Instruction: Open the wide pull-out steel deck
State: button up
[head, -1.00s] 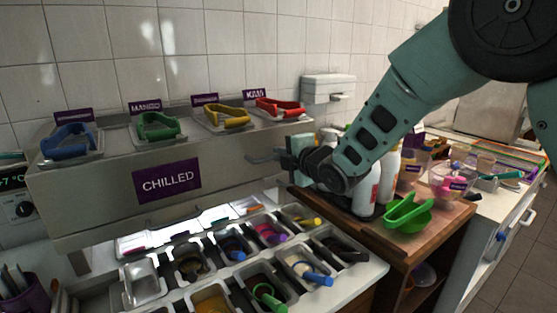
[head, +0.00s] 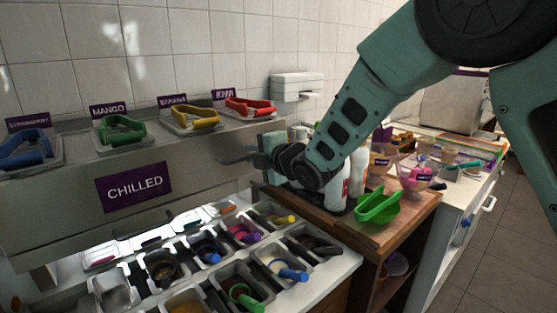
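The wide steel unit (head: 215,165) with a purple CHILLED sign (head: 135,187) fills the left of the head view. A dark handle-like strip (head: 143,225) runs along its lower front edge. Its top carries trays with blue, green, yellow and red tongs. My gripper (head: 228,158) is at the unit's right end, level with the upper front, fingers pointing left. Whether it touches the steel, I cannot tell. Its finger gap is too small and dark to read. My wrist hides part of the bottles behind it.
Topping pans with coloured scoops (head: 240,295) sit below the unit. A white counter (head: 455,212) stands beyond. Floor (head: 500,240) is clear at the far right.

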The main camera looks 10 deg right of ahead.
jog(key=b+v, duration=0.4)
jog(key=v, duration=1.2)
jog(key=shift+s+d, duration=0.15)
jog(key=shift+s, duration=0.15)
jog(key=s+f+m+g+h, duration=0.5)
jog(key=s+f+m+g, duration=0.2)
jog(key=s+f+m, duration=0.45)
jog(key=s+d+f+m+g+h, duration=0.1)
jog(key=s+d+f+m+g, duration=0.1)
jog(key=s, duration=0.6)
jog(key=s+d+f+m+g+h, duration=0.1)
jog(key=s+f+m+g+h, duration=0.1)
jog(key=s, duration=0.7)
jog(key=shift+d+f+m+g, duration=0.2)
jog(key=shift+d+m+g, duration=0.2)
jog(key=shift+m+g, duration=0.55)
jog(key=shift+o, duration=0.2)
